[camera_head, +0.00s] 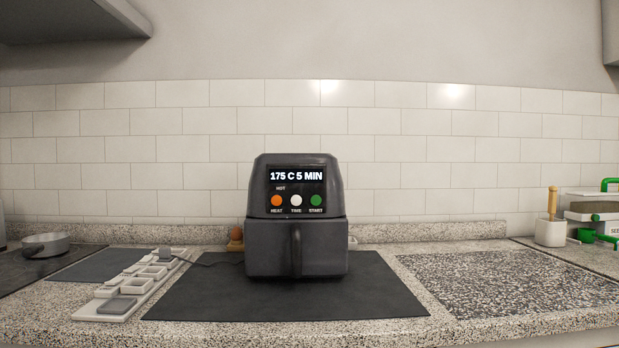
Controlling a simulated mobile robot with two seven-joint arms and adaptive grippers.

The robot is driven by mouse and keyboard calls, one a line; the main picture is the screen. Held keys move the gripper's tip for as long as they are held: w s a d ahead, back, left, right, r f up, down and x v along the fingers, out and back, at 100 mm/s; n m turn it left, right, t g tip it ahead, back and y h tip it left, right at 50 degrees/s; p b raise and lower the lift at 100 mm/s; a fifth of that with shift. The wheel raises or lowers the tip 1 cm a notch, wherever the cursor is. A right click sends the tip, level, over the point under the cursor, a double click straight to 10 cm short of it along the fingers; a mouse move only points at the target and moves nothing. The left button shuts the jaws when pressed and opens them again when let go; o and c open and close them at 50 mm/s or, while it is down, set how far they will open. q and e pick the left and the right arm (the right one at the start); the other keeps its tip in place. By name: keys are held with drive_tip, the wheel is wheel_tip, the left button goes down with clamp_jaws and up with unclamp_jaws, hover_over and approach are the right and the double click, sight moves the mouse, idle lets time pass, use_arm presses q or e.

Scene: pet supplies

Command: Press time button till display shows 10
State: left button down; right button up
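A black air fryer (295,245) stands upright on a dark mat (375,290) in the middle of the counter, its front facing me. Its display (296,176) reads "175 C 5 MIN". Below the display are an orange HEAT button (277,200), a white TIME button (296,200) in the middle and a green START button (316,200). The word HOT stands above the orange button. The basket handle (296,250) points toward me. Neither of my grippers is in view, and nothing covers the buttons.
A pot (46,244) stands far left. A speckled board (520,283) and a white holder (550,233) are at right. Space before the fryer is clear.

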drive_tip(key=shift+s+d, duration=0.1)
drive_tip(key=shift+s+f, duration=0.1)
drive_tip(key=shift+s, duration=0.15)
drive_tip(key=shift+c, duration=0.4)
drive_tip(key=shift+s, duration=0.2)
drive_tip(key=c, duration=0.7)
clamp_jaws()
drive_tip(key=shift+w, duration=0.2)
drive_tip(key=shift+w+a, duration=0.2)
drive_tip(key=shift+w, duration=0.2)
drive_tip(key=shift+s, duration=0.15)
